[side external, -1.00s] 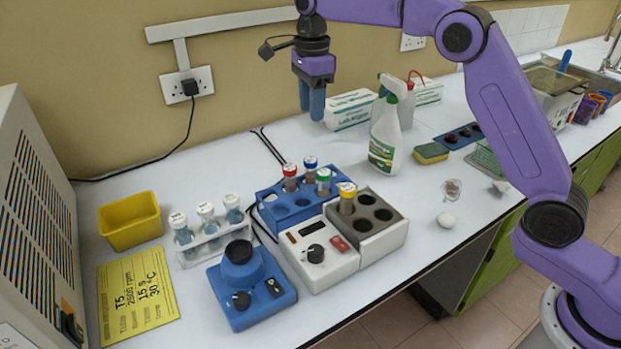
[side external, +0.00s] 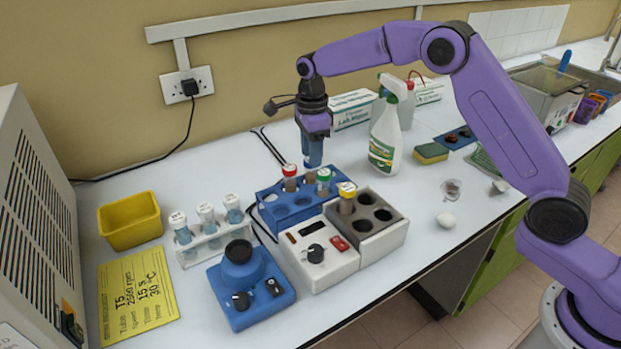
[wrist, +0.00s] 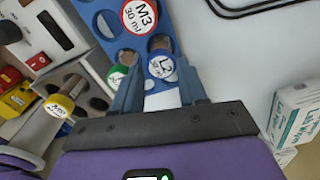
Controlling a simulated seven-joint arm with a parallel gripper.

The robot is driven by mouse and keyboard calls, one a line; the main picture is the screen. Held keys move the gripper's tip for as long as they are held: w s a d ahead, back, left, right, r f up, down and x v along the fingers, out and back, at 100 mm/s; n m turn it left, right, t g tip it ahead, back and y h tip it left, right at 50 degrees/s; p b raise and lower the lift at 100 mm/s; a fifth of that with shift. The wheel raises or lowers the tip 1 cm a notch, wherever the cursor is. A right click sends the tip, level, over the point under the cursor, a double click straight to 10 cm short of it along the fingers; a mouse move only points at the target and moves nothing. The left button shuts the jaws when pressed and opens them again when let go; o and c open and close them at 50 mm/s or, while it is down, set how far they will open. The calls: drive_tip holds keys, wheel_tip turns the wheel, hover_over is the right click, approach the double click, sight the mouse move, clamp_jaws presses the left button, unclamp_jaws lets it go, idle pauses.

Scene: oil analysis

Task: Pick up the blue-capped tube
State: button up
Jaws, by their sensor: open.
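The blue-capped tube (wrist: 161,66) shows in the wrist view with a white "L2" label on its cap. It stands in the blue rack (wrist: 104,24), which also shows in the side view (side external: 272,212). My gripper (wrist: 159,62) is open, with its fingertips on either side of the cap in the wrist view. Whether they touch it or how deep they reach, I cannot tell. In the side view my gripper (side external: 312,157) points down over the back of the rack, and its fingers hide the blue cap.
A red-capped tube (side external: 290,178) and a green-capped tube (side external: 323,182) stand close by in the rack. A yellow-capped tube (side external: 347,198) is in the grey block (side external: 385,232). A spray bottle (side external: 385,135) stands to the right, and a wipes box (side external: 352,108) behind.

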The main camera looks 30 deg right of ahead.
drive_tip(key=shift+w+a+f, duration=0.1)
drive_tip(key=shift+f, duration=2.5)
drive_tip(key=c, duration=0.7)
wheel_tip(320, 180, up, 10)
drive_tip(key=shift+r, duration=0.1)
